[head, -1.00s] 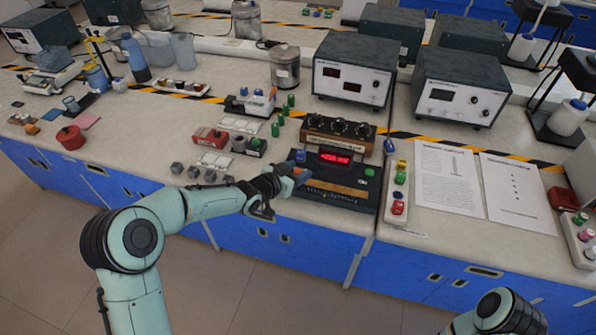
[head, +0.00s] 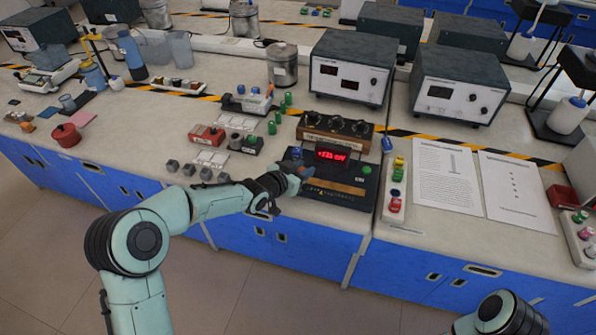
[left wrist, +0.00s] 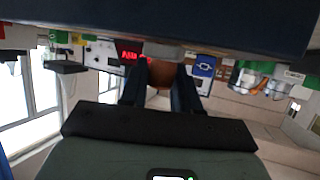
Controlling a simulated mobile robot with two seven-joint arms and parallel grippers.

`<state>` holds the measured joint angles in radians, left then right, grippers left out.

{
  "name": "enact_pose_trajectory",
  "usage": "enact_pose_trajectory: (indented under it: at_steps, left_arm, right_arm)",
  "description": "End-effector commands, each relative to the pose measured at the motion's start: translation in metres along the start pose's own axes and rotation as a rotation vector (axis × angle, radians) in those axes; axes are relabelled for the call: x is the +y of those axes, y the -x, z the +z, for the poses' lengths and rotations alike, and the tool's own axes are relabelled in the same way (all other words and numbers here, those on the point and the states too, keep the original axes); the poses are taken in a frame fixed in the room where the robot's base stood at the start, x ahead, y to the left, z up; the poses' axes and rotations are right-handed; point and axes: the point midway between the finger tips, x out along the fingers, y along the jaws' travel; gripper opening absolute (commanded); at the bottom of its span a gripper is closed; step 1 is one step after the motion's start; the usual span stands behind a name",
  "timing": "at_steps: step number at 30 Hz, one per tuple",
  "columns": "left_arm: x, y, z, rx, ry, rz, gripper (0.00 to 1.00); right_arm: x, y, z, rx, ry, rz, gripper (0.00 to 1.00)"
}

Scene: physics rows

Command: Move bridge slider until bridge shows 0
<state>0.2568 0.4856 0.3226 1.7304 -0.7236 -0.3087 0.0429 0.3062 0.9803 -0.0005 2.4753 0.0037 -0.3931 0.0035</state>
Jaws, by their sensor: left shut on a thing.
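The bridge (head: 345,198) is a dark flat box near the bench's front edge, with a red lit display (head: 337,155) on it. The reading seems to start with a plus sign, but its digits are too blurred to read surely. My left gripper (head: 303,173) is low over the left part of the bridge, shut on the slider, which the fingers mostly hide in the head view. In the left wrist view a brownish piece, the slider (left wrist: 160,75), shows between the two dark fingers. My right gripper is out of view.
A box with black knobs (head: 336,127) stands just behind the bridge. A white strip with coloured plugs (head: 396,190) is close on its right. Printed sheets (head: 450,178) lie to the right.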

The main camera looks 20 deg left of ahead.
Motion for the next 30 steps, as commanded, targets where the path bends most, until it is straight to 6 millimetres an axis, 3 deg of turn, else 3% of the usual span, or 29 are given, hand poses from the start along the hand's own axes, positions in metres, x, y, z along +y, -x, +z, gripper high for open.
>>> enact_pose_trajectory:
  at_steps: [10,11,12,13,23,30]
  left_arm:
    - [0.006,-0.002,0.000,-0.001,-0.001,0.003,0.00]
    - [0.006,-0.002,0.000,-0.001,-0.001,0.003,0.34]
    - [0.006,-0.002,0.000,-0.001,-0.001,0.003,0.47]
    - [0.006,-0.002,0.000,-0.001,-0.001,0.003,0.52]
    - [0.005,0.000,-0.001,0.000,-0.001,0.002,0.52]
    - [0.004,0.036,-0.002,-0.001,-0.002,-0.002,0.52]
  right_arm:
    - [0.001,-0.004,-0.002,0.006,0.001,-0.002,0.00]
    - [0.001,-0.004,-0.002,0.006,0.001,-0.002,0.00]
    - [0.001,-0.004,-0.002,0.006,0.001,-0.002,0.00]
    - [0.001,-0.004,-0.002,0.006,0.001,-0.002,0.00]
    - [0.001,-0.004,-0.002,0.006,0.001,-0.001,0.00]
    - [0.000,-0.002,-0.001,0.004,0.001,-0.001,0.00]
